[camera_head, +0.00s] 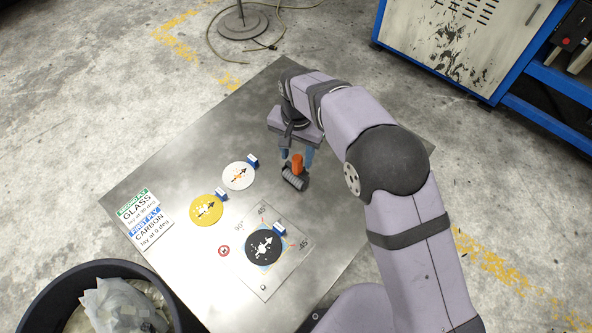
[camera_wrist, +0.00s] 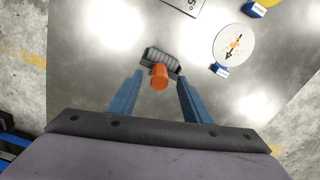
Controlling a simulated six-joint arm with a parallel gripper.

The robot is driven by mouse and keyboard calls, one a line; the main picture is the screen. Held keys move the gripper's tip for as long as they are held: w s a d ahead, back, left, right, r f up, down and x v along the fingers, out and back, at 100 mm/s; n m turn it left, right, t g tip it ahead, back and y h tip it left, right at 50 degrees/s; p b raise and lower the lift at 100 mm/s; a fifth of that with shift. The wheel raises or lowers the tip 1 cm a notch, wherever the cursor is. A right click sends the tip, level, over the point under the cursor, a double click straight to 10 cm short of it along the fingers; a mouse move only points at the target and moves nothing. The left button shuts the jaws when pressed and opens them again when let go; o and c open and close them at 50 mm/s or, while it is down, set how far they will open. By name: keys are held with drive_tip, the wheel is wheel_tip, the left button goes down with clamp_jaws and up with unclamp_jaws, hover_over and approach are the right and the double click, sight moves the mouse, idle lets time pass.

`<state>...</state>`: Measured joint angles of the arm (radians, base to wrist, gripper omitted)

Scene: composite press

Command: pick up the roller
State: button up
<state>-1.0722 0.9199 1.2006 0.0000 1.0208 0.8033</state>
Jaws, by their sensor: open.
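The roller lies on the metal table. Its dark ribbed drum (camera_head: 293,179) and orange handle (camera_head: 297,163) show in the head view, just below my gripper (camera_head: 296,154). In the wrist view the ribbed drum (camera_wrist: 162,61) lies across the picture, with the orange handle (camera_wrist: 159,77) pointing towards the camera. My gripper (camera_wrist: 157,80) is open, with one blue finger on each side of the handle. The fingers look apart from the handle. I cannot tell how far the fingertips are above the table.
The metal table (camera_head: 175,180) carries a white disc (camera_head: 228,181), a yellow disc (camera_head: 197,216) and a black disc (camera_head: 254,253) on a marked plate (camera_head: 265,284). Each disc has a small blue-and-white block beside it. A black bin (camera_head: 52,287) stands at the lower left. The table around the roller is clear.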

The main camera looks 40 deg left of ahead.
sight(297, 159)
drive_tip(key=shift+f+p, duration=0.35)
drive_tip(key=shift+f, duration=1.35)
drive_tip(key=shift+c, duration=0.6)
clamp_jaws()
drive_tip(key=shift+r, duration=0.1)
wheel_tip(297, 159, up, 10)
drive_tip(key=shift+b, duration=1.05)
